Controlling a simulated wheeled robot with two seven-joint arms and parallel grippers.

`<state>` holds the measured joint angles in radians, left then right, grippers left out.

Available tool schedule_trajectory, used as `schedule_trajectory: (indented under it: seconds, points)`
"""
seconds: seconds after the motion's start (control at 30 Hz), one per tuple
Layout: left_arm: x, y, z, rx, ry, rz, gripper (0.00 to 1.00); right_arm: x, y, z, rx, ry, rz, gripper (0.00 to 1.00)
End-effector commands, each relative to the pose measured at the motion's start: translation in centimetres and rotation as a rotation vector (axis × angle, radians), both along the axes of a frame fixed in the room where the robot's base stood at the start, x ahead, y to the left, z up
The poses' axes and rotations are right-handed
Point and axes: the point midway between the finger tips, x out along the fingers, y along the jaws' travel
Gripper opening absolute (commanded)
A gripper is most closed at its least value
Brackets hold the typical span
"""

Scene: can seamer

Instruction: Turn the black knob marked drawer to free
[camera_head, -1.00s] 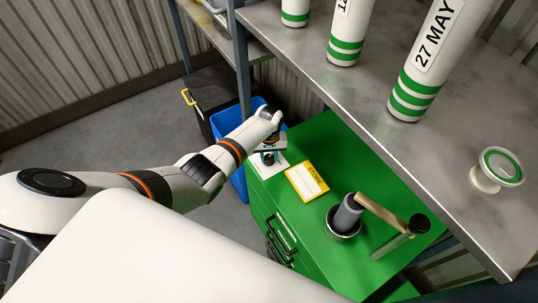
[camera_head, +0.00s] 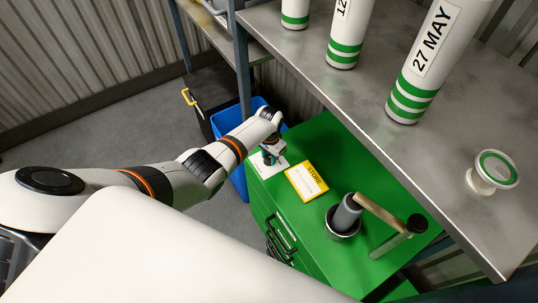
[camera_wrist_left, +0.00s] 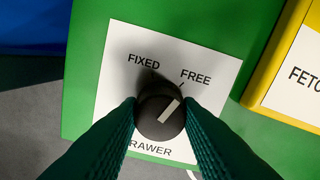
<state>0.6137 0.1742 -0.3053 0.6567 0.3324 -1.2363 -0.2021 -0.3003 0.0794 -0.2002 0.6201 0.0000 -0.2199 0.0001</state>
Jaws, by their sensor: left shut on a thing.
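The black knob (camera_wrist_left: 160,108) shows in the left wrist view on a white plate (camera_wrist_left: 207,68) marked FIXED, FREE and DRAWER. Its pale pointer line slants up and right, towards the tick by FREE. My left gripper (camera_wrist_left: 160,105) is shut on the knob, with one dark green fingertip on each side. In the head view my left gripper (camera_head: 271,152) reaches down over the white plate (camera_head: 266,170) at the near left of the green cabinet top (camera_head: 340,170). It hides the knob there. My right gripper is not in view.
A yellow-edged card (camera_head: 307,181) lies right of the plate. A grey cylinder (camera_head: 346,214) in a cup and a crank handle (camera_head: 391,214) stand further right. A steel shelf (camera_head: 300,50) with labelled tubes overhangs the back. A blue bin (camera_head: 228,120) stands beyond the cabinet's left side.

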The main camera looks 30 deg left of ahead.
Motion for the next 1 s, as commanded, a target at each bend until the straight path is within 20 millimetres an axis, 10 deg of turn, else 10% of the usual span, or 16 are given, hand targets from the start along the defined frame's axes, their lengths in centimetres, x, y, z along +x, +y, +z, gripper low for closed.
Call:
schedule_trajectory:
  seconds: [0.87,0.9,1.0]
  points:
    - [0.03,0.01,0.03,0.001,-0.001,-0.170,0.09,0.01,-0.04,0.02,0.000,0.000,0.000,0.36]
    - [0.03,0.01,0.03,0.001,-0.001,-0.170,0.33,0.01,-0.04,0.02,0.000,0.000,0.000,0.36]
    - [0.03,0.01,0.03,0.001,-0.001,-0.170,0.49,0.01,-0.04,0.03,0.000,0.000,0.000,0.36]
